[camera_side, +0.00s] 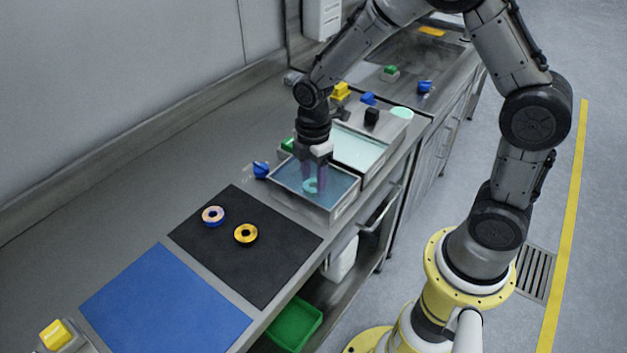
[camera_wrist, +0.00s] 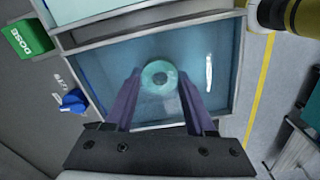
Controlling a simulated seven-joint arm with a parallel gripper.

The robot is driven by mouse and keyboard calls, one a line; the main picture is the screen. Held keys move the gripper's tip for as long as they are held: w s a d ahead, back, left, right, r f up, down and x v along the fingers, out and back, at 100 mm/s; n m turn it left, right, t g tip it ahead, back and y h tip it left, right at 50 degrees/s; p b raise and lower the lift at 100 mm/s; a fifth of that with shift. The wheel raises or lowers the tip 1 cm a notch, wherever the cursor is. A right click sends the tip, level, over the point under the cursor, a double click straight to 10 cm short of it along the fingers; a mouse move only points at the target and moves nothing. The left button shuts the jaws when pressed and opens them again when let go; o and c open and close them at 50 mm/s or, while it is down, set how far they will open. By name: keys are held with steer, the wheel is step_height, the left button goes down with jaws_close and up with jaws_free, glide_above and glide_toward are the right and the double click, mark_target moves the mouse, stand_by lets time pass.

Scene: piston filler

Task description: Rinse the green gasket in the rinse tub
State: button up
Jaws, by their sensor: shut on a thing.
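The green gasket (camera_side: 311,186), a pale teal ring, is in the near tub (camera_side: 337,211), which holds clear blue liquid. My gripper (camera_side: 315,180) points down into the tub and is shut on the gasket. The fingertips and gasket look to be in the liquid; the exact depth is hard to tell. The tub's liquid (camera_wrist: 205,55) also fills the middle of the wrist view.
A second tub (camera_side: 357,148) with paler liquid adjoins behind. A black mat (camera_side: 270,272) in front holds an orange-and-blue ring (camera_side: 213,215) and a yellow ring (camera_side: 245,234). A blue mat (camera_side: 165,305) lies clear nearer. A blue knob (camera_side: 261,169) stands beside the tub.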

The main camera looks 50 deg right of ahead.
steer(key=shift+r, duration=0.65)
steer(key=shift+r, duration=2.25)
steer(key=shift+r, duration=2)
